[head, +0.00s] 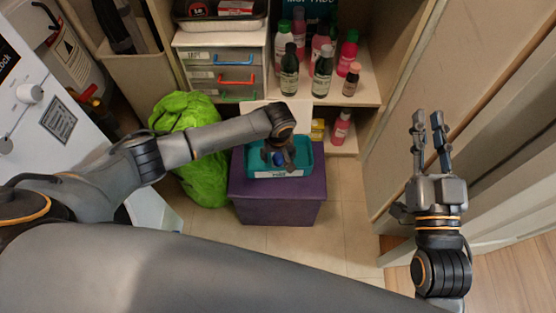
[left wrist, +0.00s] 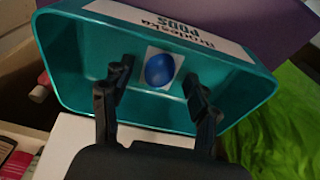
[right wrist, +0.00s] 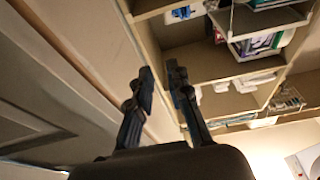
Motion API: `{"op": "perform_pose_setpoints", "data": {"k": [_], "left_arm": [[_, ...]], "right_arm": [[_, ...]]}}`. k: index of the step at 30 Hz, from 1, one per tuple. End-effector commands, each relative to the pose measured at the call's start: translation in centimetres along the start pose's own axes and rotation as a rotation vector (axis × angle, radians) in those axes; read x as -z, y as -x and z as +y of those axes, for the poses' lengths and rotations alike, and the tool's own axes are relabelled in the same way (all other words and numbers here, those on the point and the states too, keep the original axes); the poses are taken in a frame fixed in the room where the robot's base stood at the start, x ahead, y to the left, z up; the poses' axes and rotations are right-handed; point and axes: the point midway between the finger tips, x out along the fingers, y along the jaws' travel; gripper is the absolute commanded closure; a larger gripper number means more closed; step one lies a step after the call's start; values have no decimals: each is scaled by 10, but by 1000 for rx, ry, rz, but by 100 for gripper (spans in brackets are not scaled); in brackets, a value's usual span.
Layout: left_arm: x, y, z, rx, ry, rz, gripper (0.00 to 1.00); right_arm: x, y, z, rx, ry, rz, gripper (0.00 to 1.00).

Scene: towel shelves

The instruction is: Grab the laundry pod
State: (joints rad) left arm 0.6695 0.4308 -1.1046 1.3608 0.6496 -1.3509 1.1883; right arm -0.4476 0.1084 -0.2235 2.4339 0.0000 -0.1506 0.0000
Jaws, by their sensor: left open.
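The laundry pod (left wrist: 160,70) is blue with a white patch around it. It lies on the floor of a teal tub (left wrist: 75,85) with a label reading "PODS". In the head view the tub (head: 308,158) sits on a purple box (head: 280,203), and part of the pod (head: 278,159) shows below my left gripper. My left gripper (left wrist: 160,80) is open, reaching into the tub with one finger on each side of the pod; I cannot tell if they touch it. My right gripper (head: 427,120) is open and empty, raised at the right; it also shows in the right wrist view (right wrist: 160,75).
A bright green bag (head: 203,185) lies left of the purple box. Shelves behind hold several bottles (head: 322,75) and a small drawer unit (head: 222,72). A pink bottle (head: 341,128) stands low behind the tub. Tiled floor (head: 345,215) is clear at the front right.

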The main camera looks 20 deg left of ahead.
Motion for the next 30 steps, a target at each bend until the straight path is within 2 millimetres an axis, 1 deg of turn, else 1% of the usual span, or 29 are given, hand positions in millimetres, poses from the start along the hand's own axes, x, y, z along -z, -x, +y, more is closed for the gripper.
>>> {"op": "perform_pose_setpoints", "data": {"k": [1, 5, 11, 12, 17, 18, 19, 30], "left_arm": [[0, -4, 0, 0, 0, 0, 40], [0, -6, 0, -1, -1, 1, 40], [0, -5, 0, -1, -1, 0, 40], [0, -5, 0, -1, -1, 1, 42], [0, -5, 0, -1, -1, 0, 75], [0, -5, 0, -1, -1, 0, 83], [0, -5, 0, -1, -1, 0, 87], [0, -4, 0, -1, -1, 0, 88]], "right_arm": [[4, 0, -1, 2, -1, 29, 82], [12, 0, -2, 4, -2, 71, 82], [14, 0, -2, 4, -3, 76, 82], [14, 0, -2, 4, -3, 76, 82], [14, 0, -2, 4, -2, 75, 82], [14, 0, -2, 4, -2, 75, 82], [14, 0, -2, 4, -2, 75, 82], [14, -1, -2, 3, -2, 72, 82]]}}
